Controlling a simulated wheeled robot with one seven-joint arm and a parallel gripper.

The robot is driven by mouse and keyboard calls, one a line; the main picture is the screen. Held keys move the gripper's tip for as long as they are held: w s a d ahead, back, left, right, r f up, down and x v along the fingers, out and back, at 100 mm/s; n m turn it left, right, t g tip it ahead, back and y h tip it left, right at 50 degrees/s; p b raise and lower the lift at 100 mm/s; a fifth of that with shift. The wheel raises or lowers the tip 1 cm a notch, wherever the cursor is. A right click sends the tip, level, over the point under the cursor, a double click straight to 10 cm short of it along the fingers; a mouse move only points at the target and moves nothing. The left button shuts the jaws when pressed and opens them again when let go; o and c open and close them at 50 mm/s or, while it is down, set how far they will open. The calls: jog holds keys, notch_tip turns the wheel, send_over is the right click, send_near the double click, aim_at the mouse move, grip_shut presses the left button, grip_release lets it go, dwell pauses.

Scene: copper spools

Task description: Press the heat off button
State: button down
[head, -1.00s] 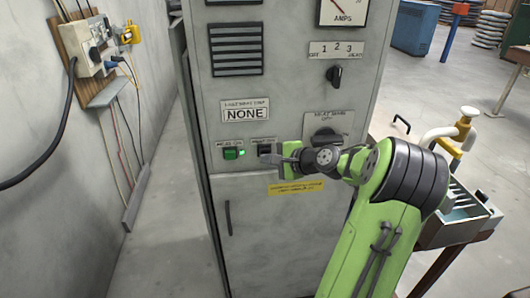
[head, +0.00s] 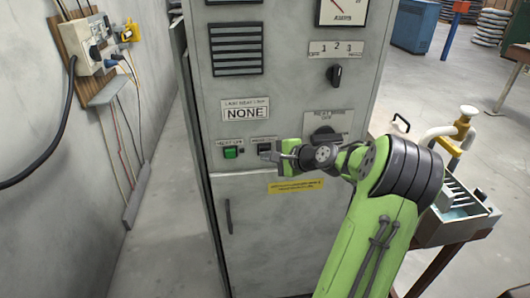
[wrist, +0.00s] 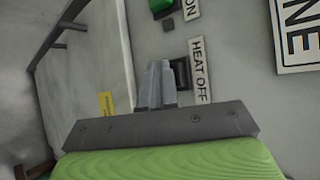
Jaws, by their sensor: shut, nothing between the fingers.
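The heat off button (head: 264,147) is a dark square push button on the front of the grey cabinet (head: 285,85). It also shows in the wrist view (wrist: 183,73), beside its white "HEAT OFF" label (wrist: 198,70). My gripper (head: 268,156) is shut and empty, its fingertips in front of the button's lower part. In the wrist view the closed fingers (wrist: 161,72) overlap the button's left side and partly hide it. I cannot tell whether they touch it. The green heat on button (head: 230,153) is to the left, with a small unlit lamp (head: 242,151) beside it.
A rotary knob (head: 325,136) sits right of the button and a yellow label (head: 296,186) below. A cart with a metal tray (head: 462,228) stands at the right. A wall outlet box (head: 92,57) with cables is at the left. Open floor lies left of the cabinet.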

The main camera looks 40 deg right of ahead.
jog(key=shift+s, duration=0.1)
dwell(0.3)
jog(key=shift+s+a, duration=0.45)
jog(key=shift+s, duration=0.15)
jog(key=s+a, duration=0.1)
jog(key=s, duration=0.1)
jog(key=s+a+b, duration=0.1)
jog(key=s+a, duration=0.1)
dwell(0.9)
